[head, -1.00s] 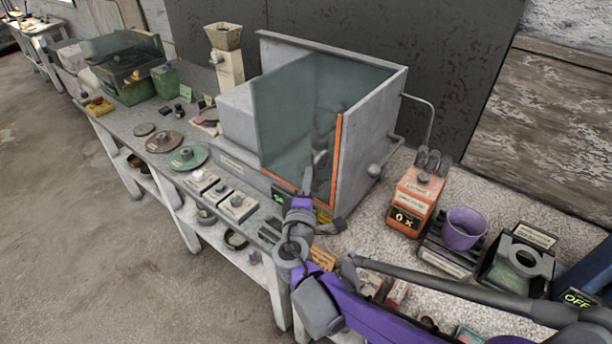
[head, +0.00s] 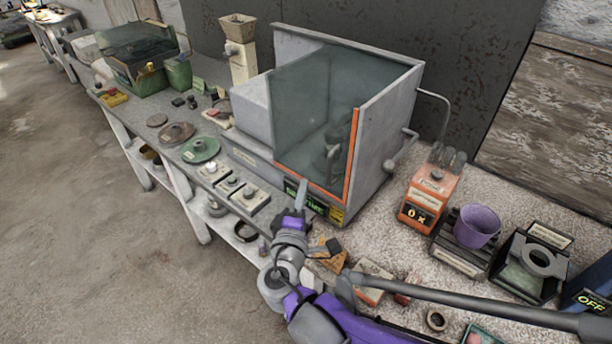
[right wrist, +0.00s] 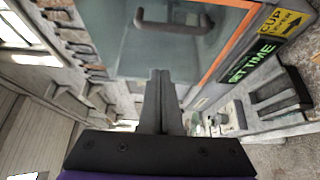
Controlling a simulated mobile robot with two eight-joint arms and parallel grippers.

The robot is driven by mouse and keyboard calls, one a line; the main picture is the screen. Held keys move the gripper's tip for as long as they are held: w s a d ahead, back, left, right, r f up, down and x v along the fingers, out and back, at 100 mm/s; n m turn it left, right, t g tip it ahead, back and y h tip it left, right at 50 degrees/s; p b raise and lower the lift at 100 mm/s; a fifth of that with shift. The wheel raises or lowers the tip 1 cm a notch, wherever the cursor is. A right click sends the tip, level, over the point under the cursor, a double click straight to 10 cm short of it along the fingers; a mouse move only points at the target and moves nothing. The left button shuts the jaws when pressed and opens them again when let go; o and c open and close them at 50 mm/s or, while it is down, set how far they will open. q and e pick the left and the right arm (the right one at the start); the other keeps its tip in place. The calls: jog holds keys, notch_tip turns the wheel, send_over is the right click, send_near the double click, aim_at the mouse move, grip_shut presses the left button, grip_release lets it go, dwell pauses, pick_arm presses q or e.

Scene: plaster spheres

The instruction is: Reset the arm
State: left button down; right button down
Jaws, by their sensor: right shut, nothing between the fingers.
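My right gripper (head: 300,198) is in front of the lower edge of a grey box-shaped machine (head: 388,130) with a glass front and an orange edge strip. Its fingers are closed together with nothing between them. In the right wrist view the closed fingers (right wrist: 161,100) point toward the glass panel (right wrist: 125,50), which carries a dark bar handle (right wrist: 174,22). I cannot tell the gap between fingertips and glass. My purple and grey right arm reaches in from the lower right of the head view. My left gripper is not in view.
On the bench right of the machine stand an orange device (head: 431,190), a purple cup (head: 477,226) and a black holder (head: 530,265). Small switch boxes (head: 230,185) and a green disc (head: 201,150) lie to the left. Open floor (head: 90,220) lies left of the bench.

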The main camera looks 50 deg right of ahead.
jog(key=shift+v, duration=0.8)
jog(key=shift+w, duration=0.1)
jog(key=s+a+f+m+g+y, duration=0.1)
jog(key=a+f+m+g+y, duration=0.15)
jog(key=f, duration=0.25)
jog(key=s+a+f+m+g+y, duration=0.1)
jog(key=s+f+y, duration=0.1)
jog(key=f+y, duration=0.25)
jog(key=s+a+f+m+y, duration=0.1)
jog(key=a+f+y, duration=0.1)
jog(key=a+y, duration=0.2)
jog(key=s+a+f+m+g+y, duration=0.1)
jog(key=a+f+m+y, duration=0.1)
jog(key=a, duration=0.8)
jog(key=shift+f+y, duration=0.3)
jog(key=shift+y, duration=0.6)
